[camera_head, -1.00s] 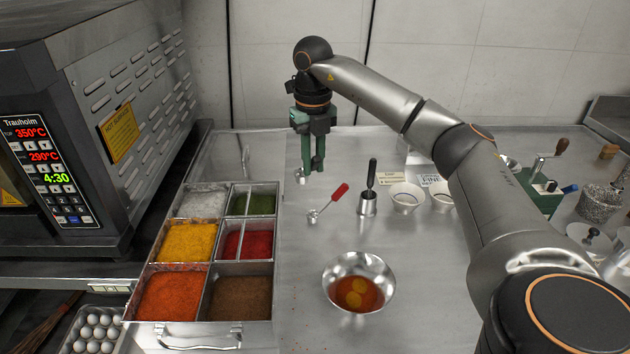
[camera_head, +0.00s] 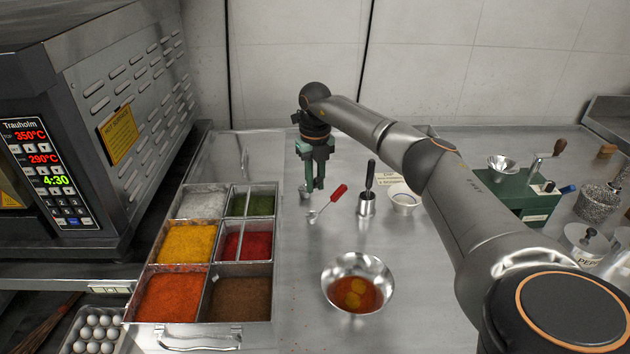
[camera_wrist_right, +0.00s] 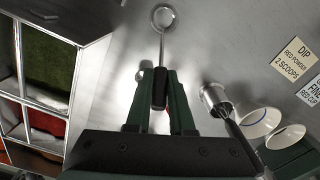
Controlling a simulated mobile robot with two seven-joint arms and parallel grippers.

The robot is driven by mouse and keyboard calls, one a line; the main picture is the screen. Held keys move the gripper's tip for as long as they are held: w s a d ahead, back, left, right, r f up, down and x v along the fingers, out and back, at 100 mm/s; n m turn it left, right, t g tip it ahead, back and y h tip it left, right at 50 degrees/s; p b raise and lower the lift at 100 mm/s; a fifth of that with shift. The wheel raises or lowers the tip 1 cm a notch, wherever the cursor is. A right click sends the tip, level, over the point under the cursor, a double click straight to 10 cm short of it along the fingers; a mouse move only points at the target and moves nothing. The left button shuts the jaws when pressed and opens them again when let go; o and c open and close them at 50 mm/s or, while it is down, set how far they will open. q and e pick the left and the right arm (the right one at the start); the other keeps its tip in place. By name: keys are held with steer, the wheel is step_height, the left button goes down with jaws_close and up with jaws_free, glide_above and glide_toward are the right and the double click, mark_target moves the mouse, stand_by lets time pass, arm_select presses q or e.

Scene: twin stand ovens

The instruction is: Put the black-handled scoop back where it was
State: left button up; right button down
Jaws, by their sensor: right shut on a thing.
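My right gripper (camera_head: 316,184) is shut on the black-handled scoop, pointing down over the back of the steel counter. In the right wrist view the scoop's black handle (camera_wrist_right: 160,86) sits between the fingers (camera_wrist_right: 160,92), and its thin shaft leads to a small round bowl (camera_wrist_right: 163,18). In the head view only the scoop's small metal bowl (camera_head: 304,192) shows, just left of the fingertips. I cannot tell whether it touches the counter. My left gripper is not in view.
A red-handled scoop (camera_head: 328,203) lies close by. A steel cup (camera_head: 367,207) with a black-handled tool stands right of it, then a white bowl (camera_head: 405,199). A bowl of eggs (camera_head: 384,280) is in front. The spice tray (camera_head: 277,255) is left, a green grinder (camera_head: 510,192) right.

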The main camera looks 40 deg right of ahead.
steer(key=c, duration=0.8)
jaws_free()
steer(key=shift+f, duration=0.1)
step_height(320, 180, up, 12)
steer(key=shift+r+p, duration=0.2)
steer(key=shift+p, duration=0.1)
